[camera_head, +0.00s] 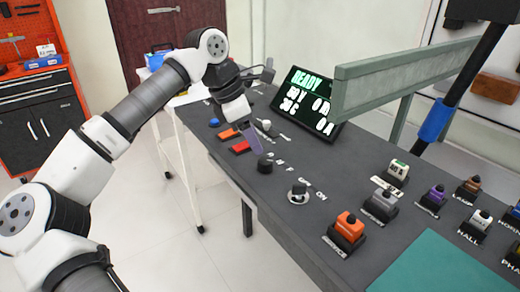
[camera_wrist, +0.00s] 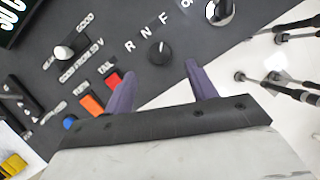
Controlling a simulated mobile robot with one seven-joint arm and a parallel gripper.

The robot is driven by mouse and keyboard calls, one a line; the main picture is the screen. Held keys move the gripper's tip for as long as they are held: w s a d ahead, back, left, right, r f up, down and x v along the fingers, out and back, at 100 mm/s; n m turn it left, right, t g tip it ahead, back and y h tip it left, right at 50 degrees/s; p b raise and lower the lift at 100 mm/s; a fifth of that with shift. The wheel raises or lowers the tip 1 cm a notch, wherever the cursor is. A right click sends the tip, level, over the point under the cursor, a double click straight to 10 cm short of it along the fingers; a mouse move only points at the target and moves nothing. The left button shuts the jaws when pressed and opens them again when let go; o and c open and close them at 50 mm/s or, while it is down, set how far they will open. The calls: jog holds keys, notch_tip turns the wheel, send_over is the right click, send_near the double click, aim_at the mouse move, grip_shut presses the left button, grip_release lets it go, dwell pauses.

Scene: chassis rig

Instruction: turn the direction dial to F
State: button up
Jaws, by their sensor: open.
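The direction dial is a round black knob (camera_wrist: 159,53) on the dark bench top, with the letters R, N and F along its upper-left side in the wrist view. A small pale mark shows on it; I cannot tell for sure which letter it points to. In the head view the dial (camera_head: 265,165) stands near the bench's front edge. My gripper (camera_wrist: 160,74) is open, its two purple fingers apart and empty. The dial appears just beyond and between the fingertips, with no visible contact. In the head view my gripper (camera_head: 252,140) is above and left of the dial.
A silver knob (camera_head: 298,193) stands to the dial's right, with an orange-topped switch (camera_head: 347,229) beyond. Orange (camera_wrist: 92,106) and red (camera_wrist: 113,80) blocks lie left of the fingers. A lit display (camera_head: 307,101) and a grey-green rail (camera_head: 400,75) stand behind.

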jog(key=v, duration=0.7)
